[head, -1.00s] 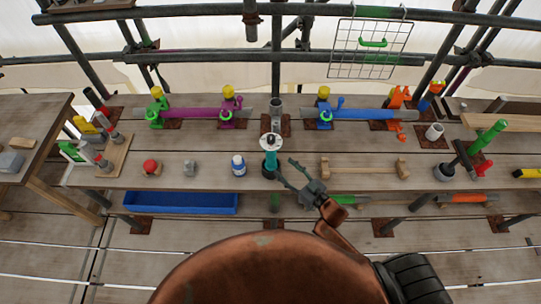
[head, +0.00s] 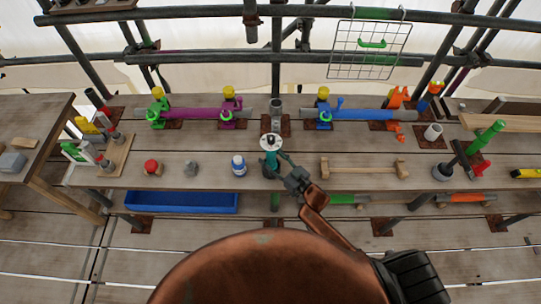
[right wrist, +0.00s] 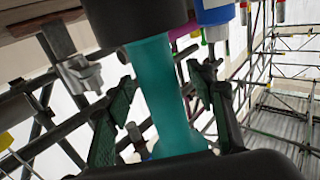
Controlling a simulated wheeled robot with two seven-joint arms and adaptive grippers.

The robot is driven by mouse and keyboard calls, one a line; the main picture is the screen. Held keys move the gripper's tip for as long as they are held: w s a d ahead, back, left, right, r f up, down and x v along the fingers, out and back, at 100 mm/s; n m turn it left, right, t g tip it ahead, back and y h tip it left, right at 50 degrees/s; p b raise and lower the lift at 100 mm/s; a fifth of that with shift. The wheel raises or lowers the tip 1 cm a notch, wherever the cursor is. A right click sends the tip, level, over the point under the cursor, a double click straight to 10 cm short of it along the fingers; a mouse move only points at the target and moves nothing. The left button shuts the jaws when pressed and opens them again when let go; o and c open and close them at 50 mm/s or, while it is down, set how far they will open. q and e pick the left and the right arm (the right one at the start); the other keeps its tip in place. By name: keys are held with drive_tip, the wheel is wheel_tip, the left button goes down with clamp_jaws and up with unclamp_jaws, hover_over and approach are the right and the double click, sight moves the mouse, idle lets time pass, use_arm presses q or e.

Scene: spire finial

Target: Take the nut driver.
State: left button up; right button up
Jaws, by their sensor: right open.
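A teal upright tool (head: 269,168), which I take to be the nut driver, stands on the bench below a pale disc with a dark centre (head: 270,142). In the right wrist view its teal shaft (right wrist: 162,90) meets a wide black part at the top of the picture. My right gripper (head: 281,164) is at the tool from the right. In the right wrist view the open gripper (right wrist: 165,112) has one green finger on each side of the shaft, with gaps visible. My left gripper is not in view.
A blue-and-white bottle (head: 238,166) stands close left of the tool. A wooden piece with thick ends (head: 363,168) lies to the right. Several clamped pipes (head: 195,113) line the back. A blue tray (head: 182,203) sits below the bench's front edge.

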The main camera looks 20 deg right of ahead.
drive_tip(key=shift+c, duration=0.4)
clamp_jaws()
drive_tip(key=shift+w+r, duration=0.1)
drive_tip(key=shift+r, duration=0.1)
idle(0.3)
